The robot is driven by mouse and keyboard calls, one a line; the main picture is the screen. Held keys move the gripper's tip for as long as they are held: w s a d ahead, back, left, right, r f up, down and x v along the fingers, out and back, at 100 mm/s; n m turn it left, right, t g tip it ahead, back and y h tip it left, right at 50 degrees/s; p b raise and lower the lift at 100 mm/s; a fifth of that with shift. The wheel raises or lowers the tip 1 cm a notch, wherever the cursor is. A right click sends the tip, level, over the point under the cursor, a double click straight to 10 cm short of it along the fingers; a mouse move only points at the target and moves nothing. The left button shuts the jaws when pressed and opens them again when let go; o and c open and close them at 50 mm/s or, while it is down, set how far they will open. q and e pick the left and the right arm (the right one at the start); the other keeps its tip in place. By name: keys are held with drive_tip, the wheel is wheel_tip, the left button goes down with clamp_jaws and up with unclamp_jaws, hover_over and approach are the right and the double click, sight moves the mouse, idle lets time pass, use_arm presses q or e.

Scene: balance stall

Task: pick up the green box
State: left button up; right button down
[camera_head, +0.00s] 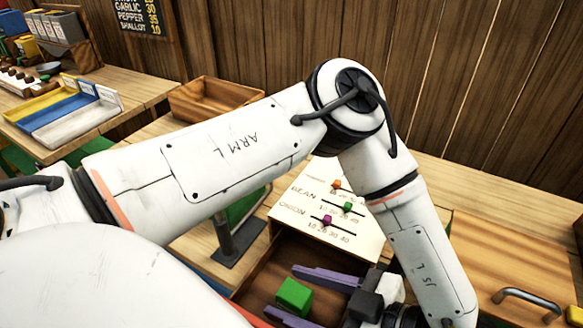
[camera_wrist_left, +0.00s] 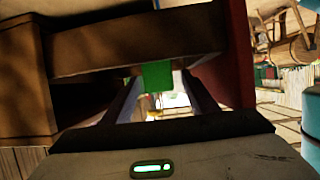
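The green box (camera_head: 294,296) is a small bright green cube at the bottom of the head view, over or in a brown wooden drawer (camera_head: 262,284). My left gripper (camera_head: 283,291) reaches down to it, with one purple-grey finger on each side. In the left wrist view the green box (camera_wrist_left: 157,76) lies between the finger ends of my left gripper (camera_wrist_left: 160,80). A bright gap shows between the box and the right finger, so the fingers look open. What the box rests on is hard to tell. My right gripper is not in view.
A white slider board (camera_head: 330,222) with coloured knobs stands just behind the drawer. A wooden panel with a metal handle (camera_head: 527,300) is at right. An empty wooden tray (camera_head: 212,97) lies behind my arm. Blue and yellow trays (camera_head: 58,112) are at far left.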

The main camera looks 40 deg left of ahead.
use_arm(q)
drive_tip(key=c, duration=1.1)
drive_tip(key=shift+r, duration=0.1)
